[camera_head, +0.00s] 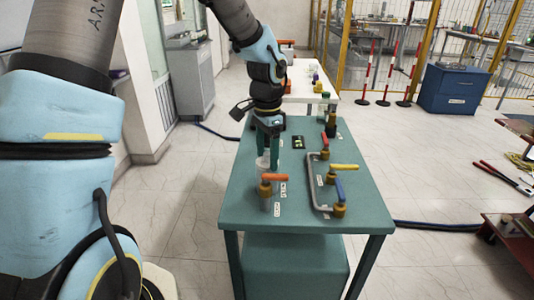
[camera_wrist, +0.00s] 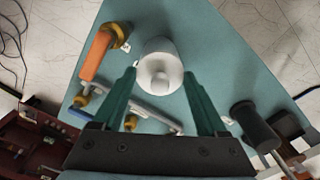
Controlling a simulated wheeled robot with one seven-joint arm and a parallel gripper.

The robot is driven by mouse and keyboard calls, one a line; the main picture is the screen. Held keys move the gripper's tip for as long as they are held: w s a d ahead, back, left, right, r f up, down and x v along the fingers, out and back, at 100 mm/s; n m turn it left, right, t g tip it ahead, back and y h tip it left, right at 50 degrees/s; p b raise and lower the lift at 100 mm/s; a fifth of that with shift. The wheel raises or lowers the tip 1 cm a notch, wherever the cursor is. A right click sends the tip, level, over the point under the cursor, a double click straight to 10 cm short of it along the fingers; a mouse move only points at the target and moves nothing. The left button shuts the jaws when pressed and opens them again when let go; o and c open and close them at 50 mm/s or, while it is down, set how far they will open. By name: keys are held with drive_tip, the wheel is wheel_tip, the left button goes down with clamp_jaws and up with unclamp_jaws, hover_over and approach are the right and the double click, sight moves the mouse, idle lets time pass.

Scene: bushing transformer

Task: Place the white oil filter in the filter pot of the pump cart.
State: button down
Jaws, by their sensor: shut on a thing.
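The white oil filter (camera_wrist: 160,60) is a round white body with a small knob on its end, seen nearly end-on in the wrist view. My gripper (camera_wrist: 160,76) has its two green fingers on either side of it and is shut on it. In the head view, my gripper (camera_head: 269,160) points down over the near left part of the green pump cart (camera_head: 240,205), and a little of the white filter (camera_head: 262,161) shows by the fingers. The filter pot cannot be told apart there; whether the filter is inside it is hidden.
An orange-handled valve (camera_head: 274,178) stands close in front of my gripper. A grey pipe loop with yellow (camera_head: 344,167) and blue (camera_head: 340,190) valve handles is to the right. The cart's front strip is clear.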

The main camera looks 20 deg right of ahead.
drive_tip(key=shift+f, duration=0.1)
drive_tip(key=shift+s+a+f+b, duration=0.2)
drive_tip(key=shift+f+b, duration=0.2)
drive_tip(key=shift+f, duration=0.2)
unclamp_jaws()
drive_tip(key=shift+f, duration=0.15)
drive_tip(key=shift+r+p, duration=0.3)
drive_tip(key=shift+r, duration=0.2)
wheel_tip(320, 180, up, 13)
drive_tip(key=b, duration=0.2)
drive_tip(key=s+a+f+n, duration=0.1)
drive_tip(key=a+f+n, duration=0.2)
drive_tip(key=a, duration=0.7)
drive_tip(key=s+a+f+n+t, duration=0.1)
drive_tip(key=a+f+n, duration=0.2)
drive_tip(key=a+n, duration=0.4)
drive_tip(key=s+a+f+n, duration=0.1)
drive_tip(key=a+f+n, duration=0.2)
drive_tip(key=a, duration=0.9)
drive_tip(key=n, duration=0.2)
drive_tip(key=shift+s+a+f+n+t, duration=0.25)
drive_tip(key=shift+a+f+n+t, duration=0.05)
drive_tip(key=shift+a+n, duration=0.1)
